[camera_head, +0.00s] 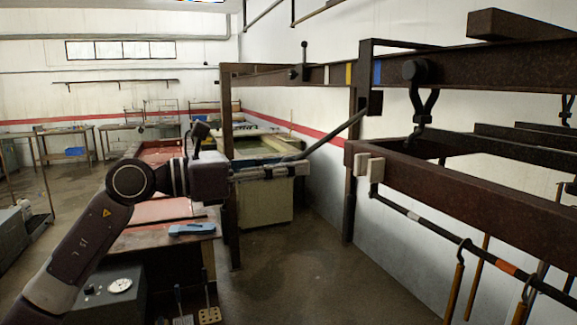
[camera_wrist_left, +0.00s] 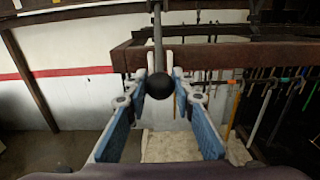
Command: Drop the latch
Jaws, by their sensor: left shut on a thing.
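A dark lever rod (camera_head: 338,132), which I take to be the latch's handle, slopes down and left from a bracket (camera_head: 374,102) by the rail's upright post. In the left wrist view its black ball knob (camera_wrist_left: 159,86) sits between the fingers, with the rod (camera_wrist_left: 157,35) rising above it. My left gripper (camera_head: 302,169) comes in from the left and is shut on the knob end of the lever; it also shows in the left wrist view (camera_wrist_left: 161,80). The fingers partly hide the knob in the head view. My right gripper is not in view.
A rusty upper rail (camera_head: 470,68) carries a black hook (camera_head: 418,95). A short upright lever with a ball top (camera_head: 304,47) stands on the rail further left. A lower beam (camera_head: 470,195) and a hanging bar (camera_head: 425,222) are at right. A table holds a blue tool (camera_head: 192,230).

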